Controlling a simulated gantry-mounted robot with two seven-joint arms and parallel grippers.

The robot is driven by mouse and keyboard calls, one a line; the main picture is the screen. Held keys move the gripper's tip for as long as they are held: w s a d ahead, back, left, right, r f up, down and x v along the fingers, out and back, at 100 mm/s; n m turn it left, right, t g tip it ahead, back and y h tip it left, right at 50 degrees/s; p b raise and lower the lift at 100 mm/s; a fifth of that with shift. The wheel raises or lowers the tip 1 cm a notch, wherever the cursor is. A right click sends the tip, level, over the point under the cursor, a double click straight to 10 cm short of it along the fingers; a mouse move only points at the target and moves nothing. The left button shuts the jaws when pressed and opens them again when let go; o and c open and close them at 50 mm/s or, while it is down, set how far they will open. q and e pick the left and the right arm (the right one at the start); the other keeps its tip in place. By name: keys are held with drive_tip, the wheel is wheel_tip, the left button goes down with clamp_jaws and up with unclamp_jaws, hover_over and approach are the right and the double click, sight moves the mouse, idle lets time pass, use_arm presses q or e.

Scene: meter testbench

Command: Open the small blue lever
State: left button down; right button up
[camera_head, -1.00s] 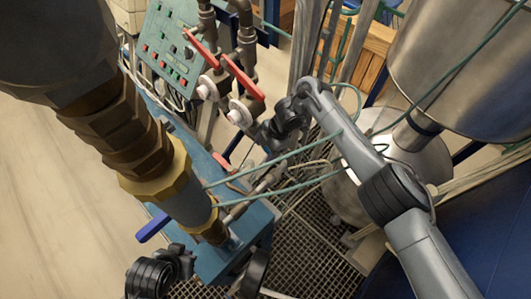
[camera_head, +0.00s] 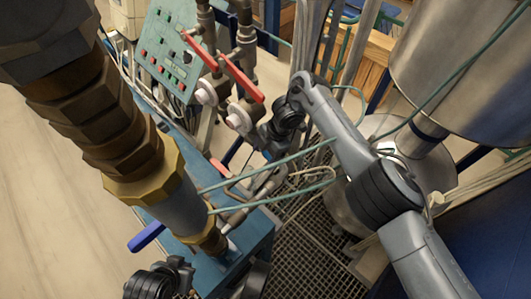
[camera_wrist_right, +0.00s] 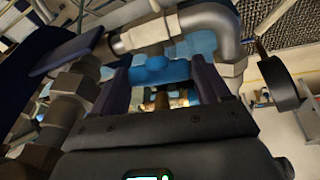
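The small blue lever (camera_head: 146,236) juts out to the left from beside the thick pipe in the head view. A flat dark blue piece (camera_wrist_right: 68,52) at the upper left of the right wrist view may be the same lever. My right gripper (camera_head: 262,140) is near the red-handled valves, clear of the blue lever. In the right wrist view, its two dark fingers (camera_wrist_right: 160,88) stand apart with nothing clearly held between them. A bright blue part shows beyond them. A black jointed part at the bottom left of the head view may be my left wrist; its fingers cannot be made out.
Two red levers (camera_head: 240,78) stand by the green control panel (camera_head: 168,55). A thick pipe with a brass nut (camera_head: 150,180) fills the left foreground. Green hoses cross the middle above a floor grating (camera_head: 310,240). A steel tank (camera_head: 450,60) stands at the right.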

drive_tip(key=shift+o, duration=1.1)
drive_tip(key=shift+r, duration=0.1)
drive_tip(key=shift+d+r+p, duration=0.2)
drive_tip(key=shift+r+p, duration=0.4)
drive_tip(key=shift+p, duration=0.1)
drive_tip(key=p+v, duration=0.7)
drive_tip(key=v, duration=0.2)
drive_tip(key=shift+r+p, duration=0.15)
drive_tip(key=shift+p, duration=0.25)
drive_tip(key=shift+d, duration=0.1)
drive_tip(key=shift+c, duration=0.3)
